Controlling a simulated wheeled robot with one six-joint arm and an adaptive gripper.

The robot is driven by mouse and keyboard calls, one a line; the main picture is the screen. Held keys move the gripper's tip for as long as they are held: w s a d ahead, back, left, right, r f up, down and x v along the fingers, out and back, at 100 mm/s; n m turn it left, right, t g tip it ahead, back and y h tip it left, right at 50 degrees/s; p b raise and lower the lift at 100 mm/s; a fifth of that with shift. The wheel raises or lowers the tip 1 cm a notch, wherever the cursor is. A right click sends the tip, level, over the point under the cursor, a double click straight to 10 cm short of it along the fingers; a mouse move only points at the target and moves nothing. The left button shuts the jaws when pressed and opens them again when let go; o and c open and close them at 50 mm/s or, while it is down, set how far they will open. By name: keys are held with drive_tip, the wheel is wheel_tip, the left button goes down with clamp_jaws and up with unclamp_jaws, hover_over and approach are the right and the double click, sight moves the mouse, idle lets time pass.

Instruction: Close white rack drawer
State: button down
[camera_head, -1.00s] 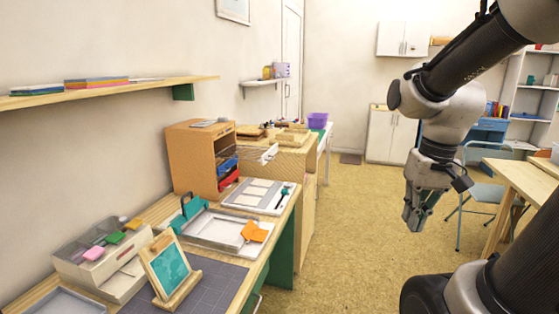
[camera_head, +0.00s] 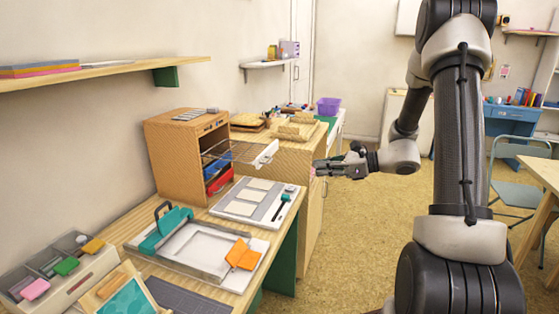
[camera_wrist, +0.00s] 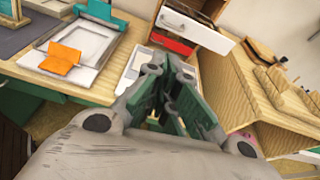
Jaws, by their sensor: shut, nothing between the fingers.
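The white rack drawer (camera_head: 262,154) is pulled out of the top of the wooden cabinet (camera_head: 172,160); its wire rack shows behind the white front. A blue drawer and a red drawer (camera_head: 220,181) sit below the rack.
A wooden side cabinet (camera_head: 285,155) stands behind the drawer.

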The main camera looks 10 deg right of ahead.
sight(221, 155)
drive_tip(key=w+a+f+m, duration=0.1)
drive_tip(key=w+a+f, duration=0.1)
drive_tip(key=w+a, duration=0.7)
drive_tip(key=shift+a+t, duration=0.4)
drive_tip(key=shift+a, duration=0.8)
drive_tip(key=shift+a, duration=0.1)
drive_tip(key=w+a, duration=0.4)
drive_tip(key=a, duration=0.2)
drive_tip(key=w+a, duration=0.4)
drive_tip(key=a, duration=0.2)
drive_tip(key=w+a, duration=0.4)
drive_tip(key=a, duration=0.2)
drive_tip(key=shift+w+r, duration=0.15)
drive_tip(key=shift+a, duration=0.1)
